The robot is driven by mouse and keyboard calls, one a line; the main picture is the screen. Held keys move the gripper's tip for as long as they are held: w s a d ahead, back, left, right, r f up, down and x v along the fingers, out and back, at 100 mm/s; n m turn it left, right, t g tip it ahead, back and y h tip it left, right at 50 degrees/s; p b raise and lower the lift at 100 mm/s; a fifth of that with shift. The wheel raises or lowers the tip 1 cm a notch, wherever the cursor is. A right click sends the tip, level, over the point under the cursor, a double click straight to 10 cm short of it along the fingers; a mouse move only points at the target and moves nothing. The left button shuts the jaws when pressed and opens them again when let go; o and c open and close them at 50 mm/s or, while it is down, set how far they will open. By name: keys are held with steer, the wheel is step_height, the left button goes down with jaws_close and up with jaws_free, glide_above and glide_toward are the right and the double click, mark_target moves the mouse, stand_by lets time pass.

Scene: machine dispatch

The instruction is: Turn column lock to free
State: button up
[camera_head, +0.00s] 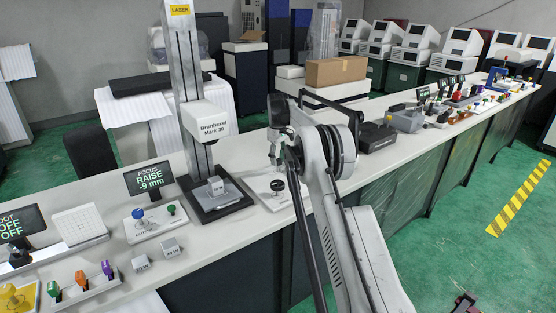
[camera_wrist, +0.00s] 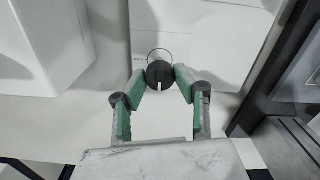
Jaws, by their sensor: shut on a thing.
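The column lock knob (camera_wrist: 159,74) is a round black knob with a white mark, seen in the wrist view on a white plate (camera_wrist: 205,40). The mark points toward the bottom of that picture. A thin dark arc and small unreadable lettering lie beside the knob. My gripper (camera_wrist: 161,80) has green-padded fingers, one on each side of the knob, shut on it. In the head view my gripper (camera_head: 277,160) reaches down at the white plate (camera_head: 262,184), to the right of the laser column (camera_head: 184,75); a dark knob (camera_head: 278,185) shows there.
The marker's dark base (camera_head: 222,203) carries a small grey block (camera_head: 216,186), left of my gripper. A focus panel (camera_head: 155,222) reads "RAISE -9 mm". A black box (camera_head: 377,137) stands right of my arm.

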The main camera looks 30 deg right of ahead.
mark_target(278, 160)
stand_by(0.3)
steer(key=o, duration=1.1)
steer(key=shift+r, duration=0.1)
step_height(278, 160, up, 12)
steer(key=shift+f, duration=0.1)
